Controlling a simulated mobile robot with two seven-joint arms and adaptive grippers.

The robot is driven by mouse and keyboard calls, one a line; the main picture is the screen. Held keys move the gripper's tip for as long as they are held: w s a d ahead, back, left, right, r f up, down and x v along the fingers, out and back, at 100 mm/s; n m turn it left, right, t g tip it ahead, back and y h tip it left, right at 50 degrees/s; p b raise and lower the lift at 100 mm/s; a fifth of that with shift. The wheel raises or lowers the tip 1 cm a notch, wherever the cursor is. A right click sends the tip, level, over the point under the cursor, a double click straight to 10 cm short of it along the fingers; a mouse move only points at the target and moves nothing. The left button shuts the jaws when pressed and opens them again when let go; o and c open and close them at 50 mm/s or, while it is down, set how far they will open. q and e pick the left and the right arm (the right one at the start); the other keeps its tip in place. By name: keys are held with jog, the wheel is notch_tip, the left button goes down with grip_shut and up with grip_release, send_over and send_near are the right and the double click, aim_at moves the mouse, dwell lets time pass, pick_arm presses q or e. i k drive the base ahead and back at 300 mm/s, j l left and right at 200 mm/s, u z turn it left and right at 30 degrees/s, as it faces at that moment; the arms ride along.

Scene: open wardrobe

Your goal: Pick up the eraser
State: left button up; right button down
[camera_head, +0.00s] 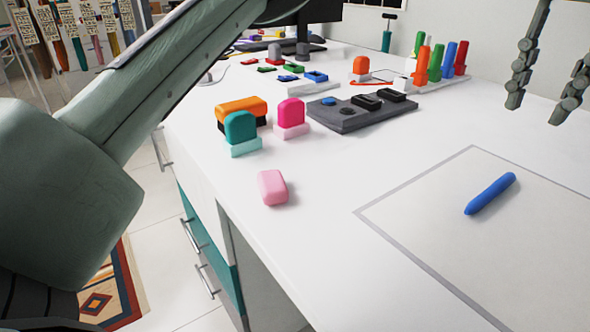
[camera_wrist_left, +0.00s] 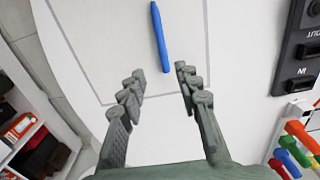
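A pink rounded block (camera_head: 272,187), which looks like the eraser, lies on the white desk (camera_head: 330,240) near its left edge in the head view. Nothing touches it. My left gripper (camera_head: 535,109) hangs at the upper right of the head view, well away from the pink block. Its fingers are apart and empty, as the left wrist view (camera_wrist_left: 159,71) also shows. The pink block does not show in the left wrist view. My right gripper is not in view.
A blue crayon-like stick (camera_head: 490,194) lies inside a grey-outlined square. Behind the pink block stand teal (camera_head: 240,128) and magenta (camera_head: 291,112) stamp-like blocks, an orange block with a dark base (camera_head: 240,106) and a dark tray (camera_head: 350,115). The desk around the pink block is clear.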

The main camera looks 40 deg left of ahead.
aim_at(274, 191)
jog(key=k, duration=2)
